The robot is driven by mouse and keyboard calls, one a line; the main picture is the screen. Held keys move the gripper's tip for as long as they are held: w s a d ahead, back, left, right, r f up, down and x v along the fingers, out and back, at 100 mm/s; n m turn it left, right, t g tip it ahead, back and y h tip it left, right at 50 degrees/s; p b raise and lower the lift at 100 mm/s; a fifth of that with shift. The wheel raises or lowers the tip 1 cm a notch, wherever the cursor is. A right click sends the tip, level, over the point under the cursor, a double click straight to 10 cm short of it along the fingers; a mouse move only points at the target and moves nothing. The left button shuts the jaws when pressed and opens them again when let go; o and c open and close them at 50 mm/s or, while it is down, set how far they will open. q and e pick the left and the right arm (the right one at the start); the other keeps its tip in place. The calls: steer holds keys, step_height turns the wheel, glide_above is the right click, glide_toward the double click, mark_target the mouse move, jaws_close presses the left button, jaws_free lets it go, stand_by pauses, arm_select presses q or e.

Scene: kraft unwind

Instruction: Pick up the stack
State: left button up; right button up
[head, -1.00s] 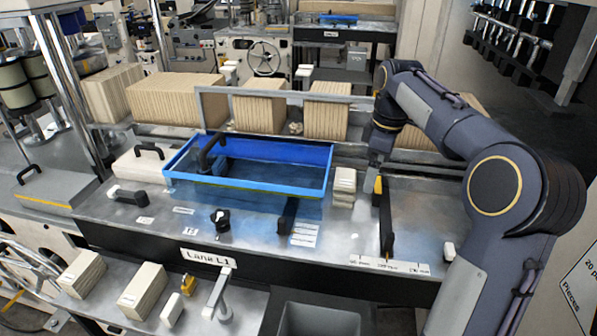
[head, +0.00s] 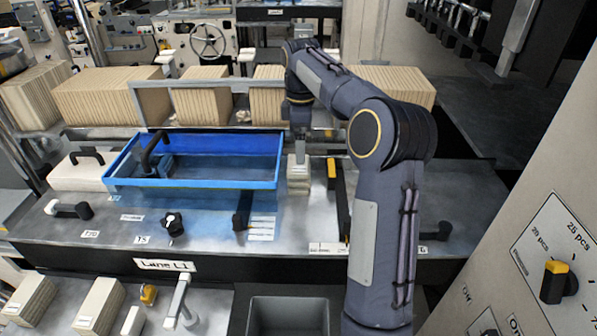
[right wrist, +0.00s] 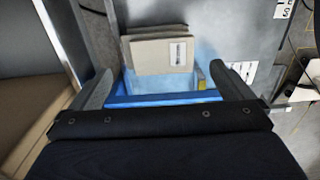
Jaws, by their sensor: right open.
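A short cream stack (head: 298,187) stands on the steel table just right of the blue tray (head: 196,184). It looks like several flat layers. My right gripper (head: 301,150) points down over it, near its top. In the right wrist view the stack (right wrist: 160,55) has a small white label on top and lies ahead of the open fingers (right wrist: 163,78), roughly centred between them. I see no contact, and the exact height gap is unclear. My left gripper is not in view.
A rail and rows of tan bundles (head: 205,95) stand behind the stack. A black bar with a yellow end (head: 332,172) is close on its right. A white block with a black handle (head: 84,170) sits left of the tray.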

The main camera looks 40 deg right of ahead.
mark_target(299, 173)
steer(key=f+p, duration=0.1)
steer(key=f, duration=0.5)
steer(key=shift+d, duration=0.2)
steer(key=c, duration=0.9)
